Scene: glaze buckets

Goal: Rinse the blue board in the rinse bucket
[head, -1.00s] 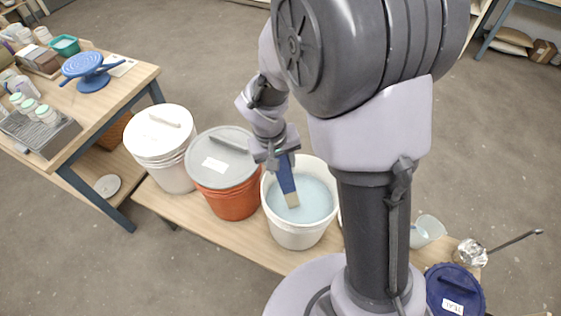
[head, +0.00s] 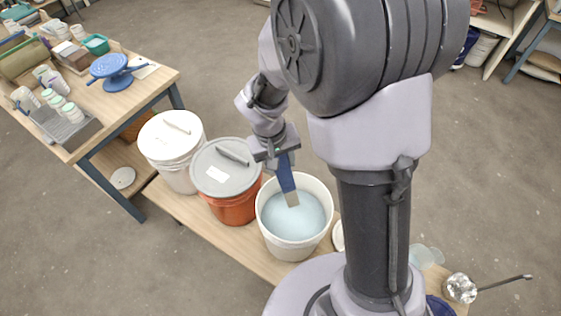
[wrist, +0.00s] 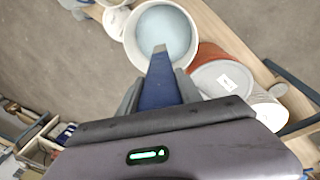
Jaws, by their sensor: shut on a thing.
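The blue board (head: 286,178) is a narrow blue strip with a bare tan lower end, tilted slightly. My gripper (head: 275,154) is shut on its upper part. In the wrist view the board (wrist: 160,82) extends out from between the fingers of my gripper (wrist: 160,95) toward the bucket. The open white bucket (head: 269,236) holds pale blue liquid (head: 296,218), and it also shows in the wrist view (wrist: 132,50). The board's tan end appears over the liquid; I cannot tell whether it touches the surface.
An orange bucket (head: 235,209) with a grey lid and a lidded white bucket (head: 181,177) stand left of the open bucket on a low bench (head: 183,207). A table at left holds a blue banding wheel (head: 110,68) and jars. A metal ladle (head: 460,288) lies at right.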

